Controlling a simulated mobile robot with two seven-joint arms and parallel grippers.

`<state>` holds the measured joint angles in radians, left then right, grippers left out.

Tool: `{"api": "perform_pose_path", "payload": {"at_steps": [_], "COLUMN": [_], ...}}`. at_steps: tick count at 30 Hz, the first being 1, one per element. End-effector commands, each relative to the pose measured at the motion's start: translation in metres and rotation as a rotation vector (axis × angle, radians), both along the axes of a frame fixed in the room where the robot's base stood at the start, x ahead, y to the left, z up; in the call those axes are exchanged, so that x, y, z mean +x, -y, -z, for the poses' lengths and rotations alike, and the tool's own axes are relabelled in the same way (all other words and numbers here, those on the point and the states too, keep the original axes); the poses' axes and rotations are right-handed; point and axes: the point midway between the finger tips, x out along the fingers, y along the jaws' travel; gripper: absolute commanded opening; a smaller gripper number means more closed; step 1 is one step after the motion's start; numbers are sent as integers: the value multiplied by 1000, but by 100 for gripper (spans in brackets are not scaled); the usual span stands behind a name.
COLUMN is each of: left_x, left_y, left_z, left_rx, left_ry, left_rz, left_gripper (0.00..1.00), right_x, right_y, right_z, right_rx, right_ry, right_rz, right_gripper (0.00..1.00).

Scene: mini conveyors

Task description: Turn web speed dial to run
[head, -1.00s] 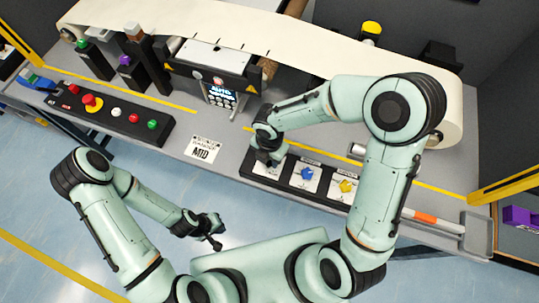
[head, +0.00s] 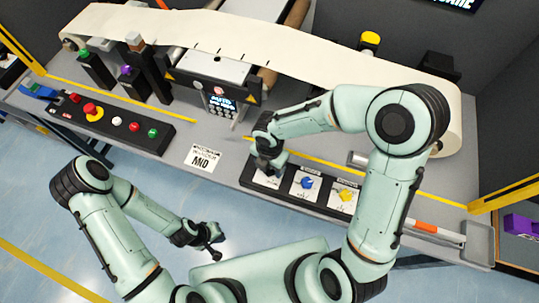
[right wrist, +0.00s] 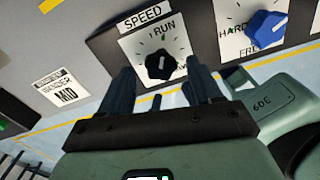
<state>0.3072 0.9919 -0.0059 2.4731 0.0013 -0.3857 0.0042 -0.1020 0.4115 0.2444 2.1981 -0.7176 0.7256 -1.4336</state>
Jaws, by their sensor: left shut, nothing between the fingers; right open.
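The web speed dial is a black knob (right wrist: 160,65) on a white plate marked SPEED and RUN in the right wrist view. Which mark it points to is hard to tell. My right gripper (right wrist: 160,80) is open, with one finger on each side of the knob in the picture; I cannot tell whether either touches it. In the head view my right gripper (head: 268,166) is over the left end of the dial panel and hides most of the speed dial. My left gripper (head: 214,246) is shut and empty, in front of the bench.
A blue dial (head: 307,183) and a yellow dial (head: 346,195) are right of the speed dial. A MID card (head: 203,159) lies to the left. A button box (head: 118,124) is further left. The cream web (head: 270,48) runs behind.

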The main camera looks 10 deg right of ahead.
Motion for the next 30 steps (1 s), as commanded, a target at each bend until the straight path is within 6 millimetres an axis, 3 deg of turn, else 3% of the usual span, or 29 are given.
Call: {"api": "perform_pose_path", "payload": {"at_steps": [15,21,30], "left_x": [1,1,1], "left_y": [0,0,0], "left_z": [0,0,0], "left_rx": [0,0,0], "left_ry": [1,1,1], "left_rz": [0,0,0], "left_gripper": [0,0,0], "right_x": [1,0,0], "right_y": [0,0,0], "right_z": [-106,-123,-125], "right_rx": [1,1,1], "right_ry": [6,2,1], "right_rz": [2,0,0], "right_gripper": [64,64,64]}}
